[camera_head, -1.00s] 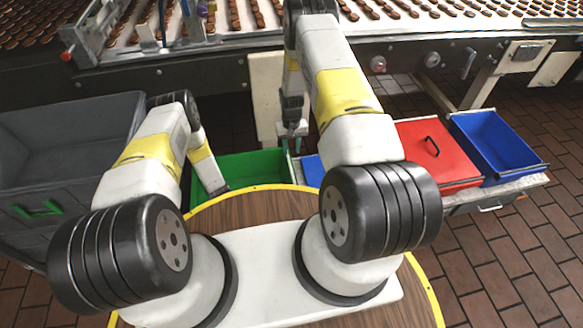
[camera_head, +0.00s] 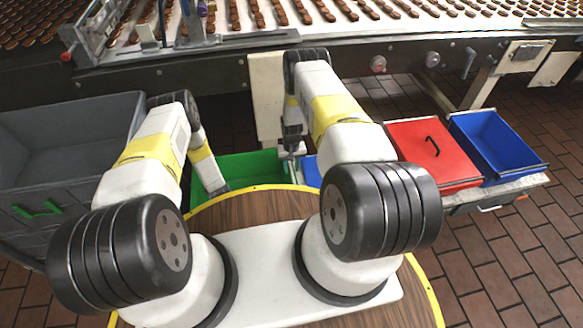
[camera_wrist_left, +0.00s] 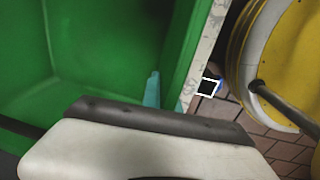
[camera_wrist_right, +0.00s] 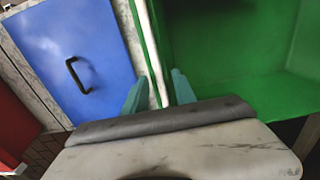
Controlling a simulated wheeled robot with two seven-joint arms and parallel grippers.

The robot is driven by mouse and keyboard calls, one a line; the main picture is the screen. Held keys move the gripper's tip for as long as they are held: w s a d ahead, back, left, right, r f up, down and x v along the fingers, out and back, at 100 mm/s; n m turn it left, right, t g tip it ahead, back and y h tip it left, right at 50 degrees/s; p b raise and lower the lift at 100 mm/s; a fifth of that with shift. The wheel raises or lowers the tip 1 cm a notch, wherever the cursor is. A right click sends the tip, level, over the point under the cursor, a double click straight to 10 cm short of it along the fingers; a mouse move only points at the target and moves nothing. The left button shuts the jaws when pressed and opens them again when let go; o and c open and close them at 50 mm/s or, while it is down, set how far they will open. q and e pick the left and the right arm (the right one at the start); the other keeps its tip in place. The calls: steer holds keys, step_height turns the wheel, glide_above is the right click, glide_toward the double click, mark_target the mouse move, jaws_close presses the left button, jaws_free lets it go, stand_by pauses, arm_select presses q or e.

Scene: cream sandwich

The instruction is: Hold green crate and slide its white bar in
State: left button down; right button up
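The green crate (camera_head: 251,168) stands below the conveyor, in front of my base. My left gripper (camera_head: 222,188) is at the crate's near edge. In the left wrist view it is shut on the crate wall (camera_wrist_left: 190,50), with one teal finger (camera_wrist_left: 152,88) inside the crate and the other largely hidden behind the wall. The white bar (camera_wrist_right: 148,48) runs along the crate's side rim in the right wrist view. My right gripper (camera_wrist_right: 158,90) is open, its teal fingers on either side of the bar and rim. Contact there is hard to judge.
A blue lidded box (camera_wrist_right: 75,55) with a black handle stands close beside the crate. A red box (camera_head: 432,150) and a blue box (camera_head: 497,143) stand to the right. A grey bin (camera_head: 65,140) is at the left. The conveyor (camera_head: 330,40) overhangs behind.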

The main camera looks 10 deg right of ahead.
jaws_close()
steer(key=shift+a, duration=0.1)
stand_by(1.2)
